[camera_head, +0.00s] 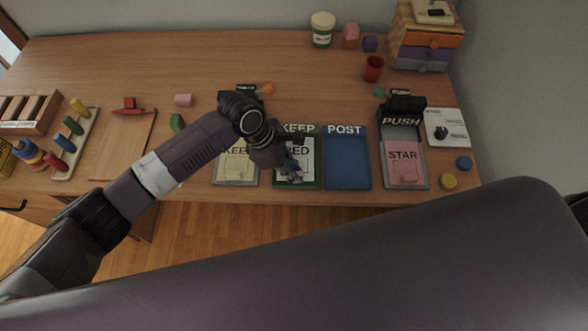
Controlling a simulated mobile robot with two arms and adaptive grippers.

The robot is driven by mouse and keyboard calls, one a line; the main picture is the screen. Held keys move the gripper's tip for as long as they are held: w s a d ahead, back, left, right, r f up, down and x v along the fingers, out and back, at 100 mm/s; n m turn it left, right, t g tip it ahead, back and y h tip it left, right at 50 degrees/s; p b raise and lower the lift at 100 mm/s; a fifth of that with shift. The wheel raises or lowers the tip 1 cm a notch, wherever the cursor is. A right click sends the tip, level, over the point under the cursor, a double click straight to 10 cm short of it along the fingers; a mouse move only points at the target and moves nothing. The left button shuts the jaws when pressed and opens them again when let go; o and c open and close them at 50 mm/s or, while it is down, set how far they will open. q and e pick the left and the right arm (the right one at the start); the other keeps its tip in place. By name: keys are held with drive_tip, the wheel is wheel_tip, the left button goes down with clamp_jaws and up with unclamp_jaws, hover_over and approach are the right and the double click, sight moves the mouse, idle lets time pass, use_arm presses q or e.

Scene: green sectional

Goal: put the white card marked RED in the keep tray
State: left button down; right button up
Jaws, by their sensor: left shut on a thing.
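The white card marked RED (302,152) shows in the head view, within the outline of the green keep tray (317,183). The letters are partly covered by my left gripper (291,168), which is shut on the card. I cannot tell whether the card rests on the tray floor or is held just above it. The tray's KEEP label stands at its back edge, partly behind my gripper. My right gripper is out of view.
A blue POST tray (347,164) is just right of the keep tray. A grey tray holds a pink STAR card (403,163), with a PUSH device behind. A tray with a cream card (238,168) is to the left.

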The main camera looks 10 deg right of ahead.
use_arm(q)
drive_tip(key=shift+f, duration=0.15)
drive_tip(key=shift+f, duration=0.4)
drive_tip(key=c, duration=1.9)
unclamp_jaws()
drive_tip(key=shift+c, duration=0.2)
drive_tip(key=shift+r, duration=0.1)
drive_tip(key=shift+r, duration=0.25)
drive_tip(key=v, duration=1.2)
drive_tip(key=shift+r, duration=0.3)
